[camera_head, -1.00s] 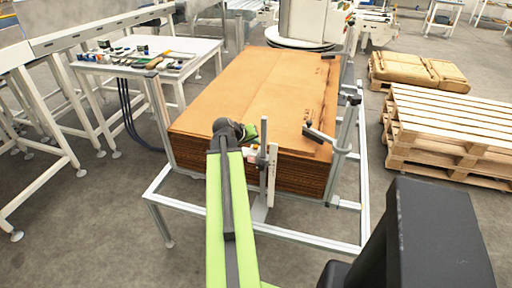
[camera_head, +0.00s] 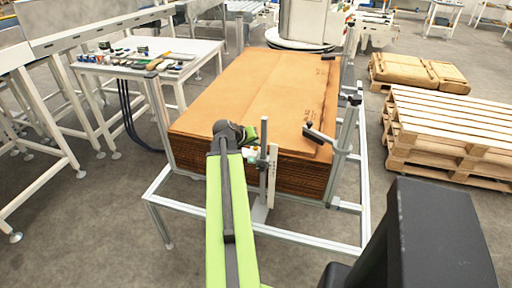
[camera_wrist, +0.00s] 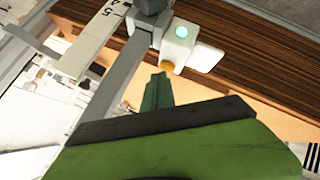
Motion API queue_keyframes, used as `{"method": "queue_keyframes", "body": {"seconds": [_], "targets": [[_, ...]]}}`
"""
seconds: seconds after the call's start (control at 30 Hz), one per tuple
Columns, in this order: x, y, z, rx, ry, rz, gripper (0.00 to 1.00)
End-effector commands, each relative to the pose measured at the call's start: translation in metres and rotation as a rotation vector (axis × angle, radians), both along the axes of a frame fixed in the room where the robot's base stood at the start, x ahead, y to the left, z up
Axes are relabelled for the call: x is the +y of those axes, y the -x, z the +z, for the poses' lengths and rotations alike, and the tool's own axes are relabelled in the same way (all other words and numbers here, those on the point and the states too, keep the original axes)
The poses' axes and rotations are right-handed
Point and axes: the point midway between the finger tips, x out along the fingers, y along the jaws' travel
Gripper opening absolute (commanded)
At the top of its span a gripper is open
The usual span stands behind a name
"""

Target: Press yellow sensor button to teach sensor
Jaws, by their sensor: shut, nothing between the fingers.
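The sensor (camera_wrist: 181,45) is a small white block in the wrist view, fixed beside a grey bracket, with a round teal spot on its face. Its yellow button (camera_wrist: 166,67) is at the block's lower end. My gripper (camera_wrist: 159,80) is shut and empty, its dark green fingertips just below the button. I cannot tell whether they touch it. In the head view, my gripper (camera_head: 251,134) is at the front edge of the cardboard stack, and the sensor (camera_head: 254,151) is small and partly hidden by my arm.
A stack of brown cardboard sheets (camera_head: 250,90) fills the metal frame (camera_head: 300,237). An upright post (camera_head: 272,175) stands close to the right of my gripper. A table with tools (camera_head: 205,50) is at left, and wooden pallets (camera_head: 450,125) are at right.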

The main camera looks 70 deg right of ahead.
Motion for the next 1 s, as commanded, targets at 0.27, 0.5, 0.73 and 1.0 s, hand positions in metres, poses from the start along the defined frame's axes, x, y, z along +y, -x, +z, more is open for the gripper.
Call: {"method": "queue_keyframes", "body": {"seconds": [0.27, 0.5, 0.73, 1.0], "targets": [[0.0, 0.0, 0.004, 0.0, -0.001, -0.001, 0.0], [0.0, 0.0, 0.017, 0.0, -0.001, -0.001, 0.0], [0.0, 0.001, 0.016, 0.0, -0.001, -0.001, 0.0], [0.0, 0.001, 0.029, 0.0, -0.001, -0.001, 0.0]]}}
